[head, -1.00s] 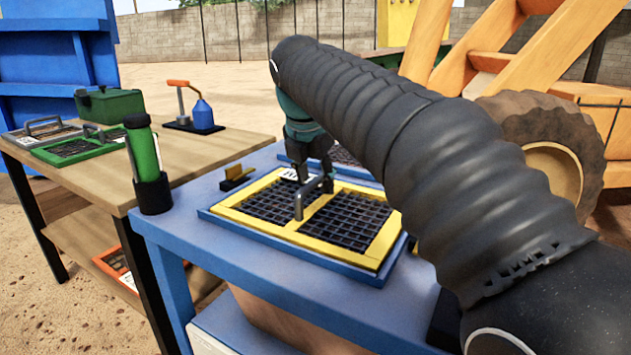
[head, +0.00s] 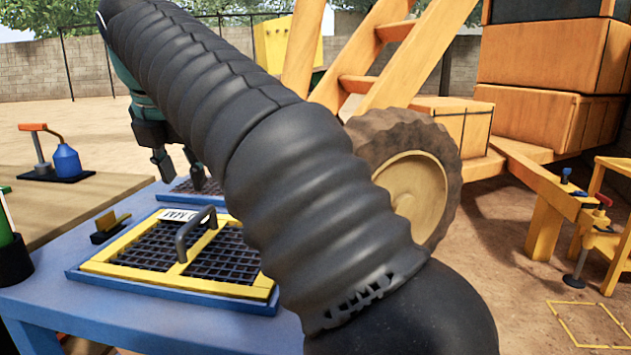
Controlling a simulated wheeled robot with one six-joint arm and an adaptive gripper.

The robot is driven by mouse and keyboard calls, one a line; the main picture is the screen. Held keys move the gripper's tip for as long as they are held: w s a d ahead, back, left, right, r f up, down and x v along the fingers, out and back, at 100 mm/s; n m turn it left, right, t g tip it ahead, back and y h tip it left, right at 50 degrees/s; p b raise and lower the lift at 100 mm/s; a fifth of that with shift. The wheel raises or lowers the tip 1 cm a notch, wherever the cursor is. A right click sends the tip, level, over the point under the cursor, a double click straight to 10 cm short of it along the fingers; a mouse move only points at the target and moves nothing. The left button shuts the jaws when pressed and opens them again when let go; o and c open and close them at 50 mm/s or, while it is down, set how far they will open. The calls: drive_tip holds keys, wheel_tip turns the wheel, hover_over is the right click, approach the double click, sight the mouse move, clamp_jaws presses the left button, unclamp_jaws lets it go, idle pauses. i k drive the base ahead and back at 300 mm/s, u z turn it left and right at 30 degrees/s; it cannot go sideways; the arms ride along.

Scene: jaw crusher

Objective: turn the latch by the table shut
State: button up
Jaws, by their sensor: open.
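A small yellow tab on a black base (head: 108,227) sits on the blue table, left of the yellow-framed grid; it looks like a latch, but I cannot tell whether it is turned shut. My gripper (head: 180,172) is open and empty, its two fingers pointing down. It hangs above the far side of the yellow-framed grid (head: 105,265), beyond its grey handle (head: 184,236). In the picture the gripper is up and to the right of the yellow tab, apart from it. My arm hides the grid's right side.
The blue table (head: 40,290) also bears a second grid (head: 185,188) at the back. A wooden table (head: 60,205) stands left, with a blue oil can (head: 67,160). A large wheel (head: 415,185) and orange machine stand behind my arm. An orange stand (head: 600,235) is at right; sandy ground lies between.

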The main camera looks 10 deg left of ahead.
sight(105, 222)
drive_tip(key=k, duration=0.95)
